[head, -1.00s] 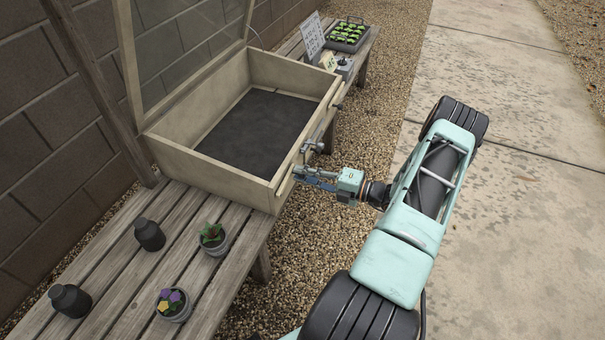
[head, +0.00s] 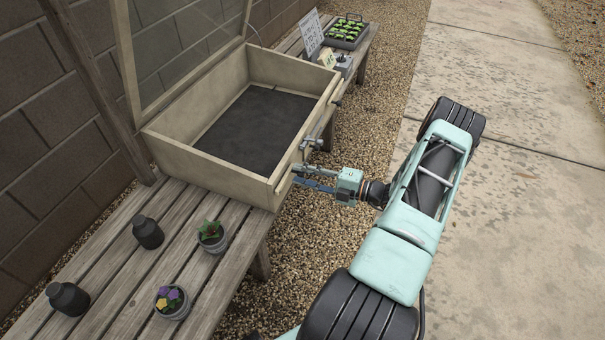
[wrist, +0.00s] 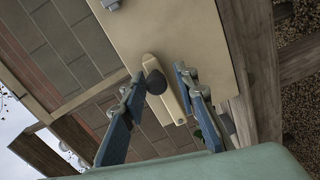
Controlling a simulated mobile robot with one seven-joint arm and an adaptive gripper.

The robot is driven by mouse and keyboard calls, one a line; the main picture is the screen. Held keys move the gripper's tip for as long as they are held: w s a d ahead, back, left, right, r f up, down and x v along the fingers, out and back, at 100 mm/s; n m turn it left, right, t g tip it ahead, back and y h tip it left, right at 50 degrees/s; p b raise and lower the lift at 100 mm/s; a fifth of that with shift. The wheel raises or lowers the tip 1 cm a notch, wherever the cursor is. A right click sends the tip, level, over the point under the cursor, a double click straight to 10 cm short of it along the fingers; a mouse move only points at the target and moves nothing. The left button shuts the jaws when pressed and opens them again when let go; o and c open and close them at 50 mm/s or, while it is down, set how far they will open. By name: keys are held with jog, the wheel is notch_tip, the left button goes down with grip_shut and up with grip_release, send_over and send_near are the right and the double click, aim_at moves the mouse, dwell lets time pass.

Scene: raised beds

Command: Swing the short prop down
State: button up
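The short prop appears to be the narrow beige bar with a dark round knob (wrist: 155,82) in the wrist view. It lies against the beige wall of the cold frame (wrist: 195,35). My gripper (wrist: 158,75) is open, with one blue finger on each side of the bar and knob. I see a gap to the right finger; contact at the left is unclear. In the head view my gripper (head: 295,175) is at the front wall of the cold frame (head: 225,178), by its near corner, and largely hides the bar. The glazed lid (head: 185,45) stands raised.
Metal fittings (head: 312,144) stick out from the front wall beyond my gripper. Two dark bottles (head: 148,233) and two potted plants (head: 212,237) stand on the near bench. A seedling tray (head: 347,31) and a sign (head: 312,33) are at the far end. Gravel and paving lie clear at right.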

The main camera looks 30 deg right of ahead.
jog(key=shift+o, duration=0.3)
jog(key=shift+w+r, duration=0.1)
jog(key=shift+d, duration=0.1)
jog(key=v, duration=1.2)
